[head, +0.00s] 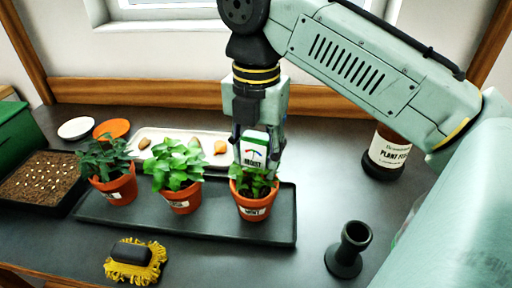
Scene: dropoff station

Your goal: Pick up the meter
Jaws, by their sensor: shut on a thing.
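The meter (253,152) is a small white and green device with a dial face, labelled "MOIST". It stands upright above the right-hand potted plant (254,207). My gripper (259,150) points straight down over that pot and is shut on the meter, with a finger on each side of it. The meter's lower end is hidden by the leaves, so I cannot tell whether it is still in the soil.
Two more potted plants (180,200) share the dark tray (185,228). Behind is a pale tray (219,143) with several small items. A seed tray (45,180) is left, a yellow-fringed brush (135,260) front left, a black stand (347,252) front right, and a brown bottle (387,152) right.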

